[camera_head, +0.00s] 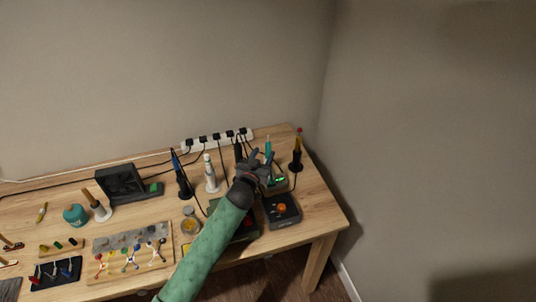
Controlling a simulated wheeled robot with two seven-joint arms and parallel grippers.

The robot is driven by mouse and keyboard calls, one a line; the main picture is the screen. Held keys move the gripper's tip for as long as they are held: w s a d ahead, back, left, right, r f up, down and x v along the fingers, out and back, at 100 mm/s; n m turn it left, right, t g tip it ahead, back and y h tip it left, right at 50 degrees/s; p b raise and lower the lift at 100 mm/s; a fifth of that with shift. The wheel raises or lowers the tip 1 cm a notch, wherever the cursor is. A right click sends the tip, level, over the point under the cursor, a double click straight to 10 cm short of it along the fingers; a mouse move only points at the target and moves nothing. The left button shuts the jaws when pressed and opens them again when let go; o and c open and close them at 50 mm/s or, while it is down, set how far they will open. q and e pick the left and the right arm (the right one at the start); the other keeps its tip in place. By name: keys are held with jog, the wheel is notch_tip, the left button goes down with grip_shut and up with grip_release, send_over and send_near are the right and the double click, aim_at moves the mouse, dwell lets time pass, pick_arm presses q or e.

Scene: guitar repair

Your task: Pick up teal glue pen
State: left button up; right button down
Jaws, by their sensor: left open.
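A slim upright teal pen-like thing (268,147) stands toward the back right of the wooden bench, and I take it for the teal glue pen. Its lower part is hidden behind my gripper. My left gripper (262,160), dark at the end of a green-sleeved arm, is open and right by the pen in the picture. I cannot tell whether it touches the pen or whether the pen is between its fingers. My right gripper is not in view.
A black-and-orange tool (298,152) stands at right. A dark box with an orange knob (281,208) sits in front. A white tool (209,172) and blue tool (178,171) stand left. A white power strip (216,139) with cables lies behind.

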aim_at(267, 147)
pick_arm(q)
jog(key=p+x, duration=0.1)
jog(key=x, duration=0.3)
jog(key=shift+r+p, duration=0.15)
jog(key=shift+p, duration=0.15)
jog(key=shift+w+d, duration=0.25)
jog(key=shift+w, duration=0.4)
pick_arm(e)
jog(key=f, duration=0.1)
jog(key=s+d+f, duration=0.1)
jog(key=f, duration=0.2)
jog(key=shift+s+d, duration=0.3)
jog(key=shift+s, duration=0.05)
pick_arm(q)
grip_shut()
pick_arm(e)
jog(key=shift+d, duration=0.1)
